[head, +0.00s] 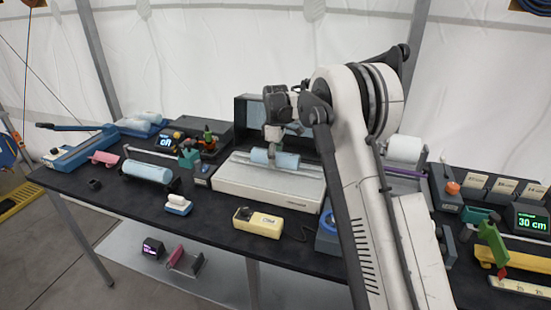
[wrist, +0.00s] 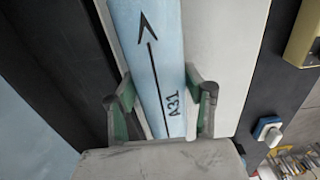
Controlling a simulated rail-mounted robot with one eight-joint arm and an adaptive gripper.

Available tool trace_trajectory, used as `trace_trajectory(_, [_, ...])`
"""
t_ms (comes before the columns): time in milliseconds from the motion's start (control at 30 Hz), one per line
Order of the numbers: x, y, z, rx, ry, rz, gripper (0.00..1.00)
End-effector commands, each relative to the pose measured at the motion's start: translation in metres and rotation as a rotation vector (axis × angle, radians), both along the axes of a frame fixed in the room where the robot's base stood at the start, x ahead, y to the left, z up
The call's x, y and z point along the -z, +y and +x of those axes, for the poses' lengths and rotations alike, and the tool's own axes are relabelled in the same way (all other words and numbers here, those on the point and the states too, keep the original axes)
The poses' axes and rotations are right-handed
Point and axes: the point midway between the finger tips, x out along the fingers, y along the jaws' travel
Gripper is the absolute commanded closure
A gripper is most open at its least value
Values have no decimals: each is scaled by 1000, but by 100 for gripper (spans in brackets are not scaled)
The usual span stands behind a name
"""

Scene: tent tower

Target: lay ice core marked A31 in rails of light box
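The pale blue ice core (wrist: 158,70), marked A31 with a black arrow, lies lengthwise under my gripper in the wrist view. In the head view this blue core (head: 285,161) lies along the top of the white light box (head: 262,182). The light box's pale top also shows in the wrist view (wrist: 222,50). My gripper (wrist: 160,88) has one green-padded finger on each side of the core near its marked end. A narrow pale strip shows between the left finger and the core. In the head view my gripper (head: 273,143) is just above the core.
Another blue cylinder (head: 147,171) lies in a cradle at the left. A yellow device (head: 258,222) and a small blue-and-white block (head: 178,205) sit in front of the light box. A dark upright panel (head: 248,120) stands behind it.

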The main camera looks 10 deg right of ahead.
Motion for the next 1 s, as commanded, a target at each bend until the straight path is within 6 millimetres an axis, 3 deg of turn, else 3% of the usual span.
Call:
trace_trajectory(33, [0, 0, 0, 0, 0, 0, 46])
trace_trajectory(133, [0, 0, 0, 0, 0, 0, 33])
trace_trajectory(533, [-9, 0, 0, 0, 0, 0, 33])
trace_trajectory(1000, [-94, 0, 0, 0, 0, 0, 33])
